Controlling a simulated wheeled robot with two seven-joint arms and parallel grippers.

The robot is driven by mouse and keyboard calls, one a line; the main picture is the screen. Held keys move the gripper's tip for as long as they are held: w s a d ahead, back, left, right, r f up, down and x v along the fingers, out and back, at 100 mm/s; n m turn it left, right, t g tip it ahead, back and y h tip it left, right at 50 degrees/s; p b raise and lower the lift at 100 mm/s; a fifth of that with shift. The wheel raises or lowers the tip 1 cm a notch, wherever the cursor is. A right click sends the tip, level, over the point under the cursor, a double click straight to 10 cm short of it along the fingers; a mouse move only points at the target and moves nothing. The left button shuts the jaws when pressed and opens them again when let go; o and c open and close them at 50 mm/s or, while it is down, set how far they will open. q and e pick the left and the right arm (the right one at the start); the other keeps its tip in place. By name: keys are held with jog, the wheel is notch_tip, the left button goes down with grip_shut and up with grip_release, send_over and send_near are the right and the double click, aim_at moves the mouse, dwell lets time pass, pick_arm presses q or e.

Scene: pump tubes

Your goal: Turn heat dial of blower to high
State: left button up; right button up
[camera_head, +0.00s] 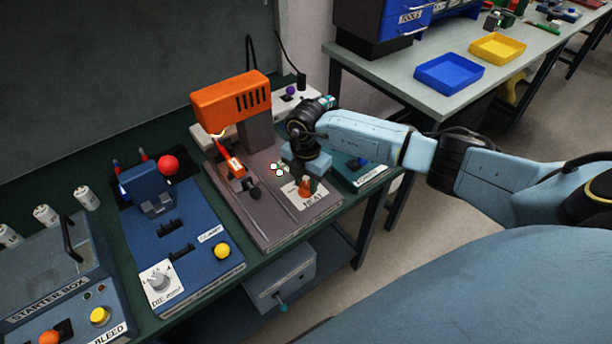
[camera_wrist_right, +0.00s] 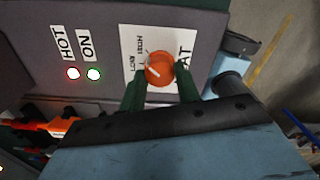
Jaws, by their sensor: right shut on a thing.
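The blower (camera_head: 230,102) is an orange housing on a grey post and base plate (camera_head: 262,220). Its orange heat dial (camera_head: 305,189) sits on a white HEAT label at the base's near right. The dial also shows in the right wrist view (camera_wrist_right: 160,67), with LOW and HIGH marks beside it. A white line on it points to the left side of that picture; I cannot tell the exact setting. My right gripper (camera_head: 308,181) comes from above, its two dark green fingers on either side of the dial, shut on it (camera_wrist_right: 160,74). My left gripper is not in view.
Two indicator lamps (camera_wrist_right: 83,74), labelled HOT and ON, are on the base. An orange tool (camera_head: 235,167) lies left of the dial. The blue die station (camera_head: 170,232) is farther left, and a teal unit (camera_head: 362,172) stands close right of the dial.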

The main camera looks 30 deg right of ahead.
aim_at(306, 185)
jog(key=shift+m, duration=0.6)
jog(key=shift+p, duration=0.35)
jog(key=o, duration=1)
notch_tip(306, 185, up, 14)
jog(key=shift+f, duration=0.25)
